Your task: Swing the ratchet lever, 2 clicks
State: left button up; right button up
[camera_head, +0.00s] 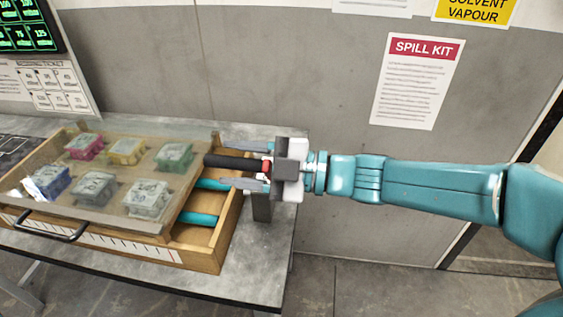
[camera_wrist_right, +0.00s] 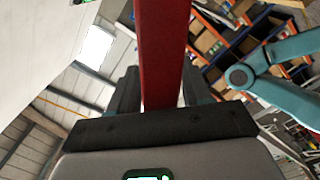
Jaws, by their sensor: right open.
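The ratchet lever shows as a black grip (camera_head: 220,161) with a red part by my right gripper's palm. It lies sideways above the right end of a wooden tray. My right gripper (camera_head: 238,165) is open, with one grey finger on each side of the lever. In the right wrist view a red bar (camera_wrist_right: 160,50) runs between the two dark fingers, with gaps at its sides. I cannot tell whether either finger touches it. A dark post (camera_head: 261,207) stands below the gripper; its joint with the lever is hidden. My left gripper is not in view.
The wooden tray (camera_head: 207,258) sits on a grey bench (camera_head: 263,275), holding several coloured blocks that look covered by a clear panel. Teal rounded pieces (camera_head: 200,218) lie in its right end. A grey wall (camera_head: 300,80) stands behind.

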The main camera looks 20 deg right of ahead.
pick_arm(q)
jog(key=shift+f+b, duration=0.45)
jog(key=shift+b, duration=0.05)
pick_arm(e)
jog(key=v, duration=1.6)
jog(key=shift+d, duration=0.2)
